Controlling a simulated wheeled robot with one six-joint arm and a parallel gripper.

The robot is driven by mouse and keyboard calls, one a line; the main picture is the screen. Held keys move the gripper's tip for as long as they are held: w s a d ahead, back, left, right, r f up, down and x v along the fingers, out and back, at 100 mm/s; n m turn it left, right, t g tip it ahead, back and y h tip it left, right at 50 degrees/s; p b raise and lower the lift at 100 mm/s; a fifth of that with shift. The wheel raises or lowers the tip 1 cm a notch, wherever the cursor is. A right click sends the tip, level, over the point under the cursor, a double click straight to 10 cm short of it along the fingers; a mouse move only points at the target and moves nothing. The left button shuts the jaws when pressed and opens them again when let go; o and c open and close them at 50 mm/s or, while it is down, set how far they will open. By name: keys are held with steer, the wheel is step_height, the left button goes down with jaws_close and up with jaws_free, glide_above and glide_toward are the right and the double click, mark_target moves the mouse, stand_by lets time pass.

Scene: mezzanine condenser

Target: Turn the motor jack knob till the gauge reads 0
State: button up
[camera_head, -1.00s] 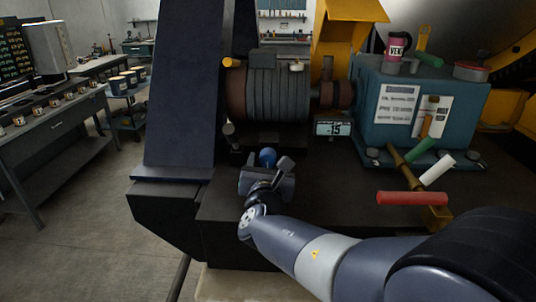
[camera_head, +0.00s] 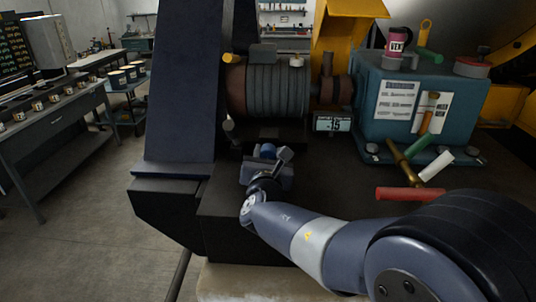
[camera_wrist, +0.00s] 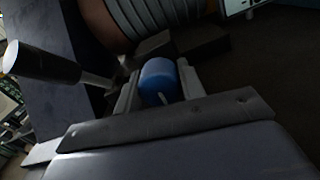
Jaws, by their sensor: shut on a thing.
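The blue motor jack knob (camera_wrist: 158,82) sits between my gripper's fingers in the wrist view, with a pale mark on its near side. In the head view only the top of the knob (camera_head: 268,150) shows above the gripper. My gripper (camera_head: 266,162) is shut on the knob, in front of the ribbed motor (camera_head: 277,92); it also shows in the wrist view (camera_wrist: 160,88). The gauge (camera_head: 333,123) is a small display right of the motor's foot and reads -15. The knob's lower part and shaft are hidden.
A black-handled lever (camera_wrist: 42,62) stands close left of my gripper in the wrist view. A teal gearbox (camera_head: 420,110) stands at the right, with green, white and red handles (camera_head: 410,194) before it. A dark blue upright (camera_head: 183,85) rises at the left.

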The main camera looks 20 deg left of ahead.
steer(key=shift+c, duration=0.7)
steer(key=shift+n, duration=1.5)
steer(key=o, duration=1)
steer(key=shift+s, duration=0.15)
steer(key=b+v, duration=0.2)
steer(key=v, duration=0.8)
steer(key=shift+s+b, duration=0.3)
steer(key=shift+b, duration=0.05)
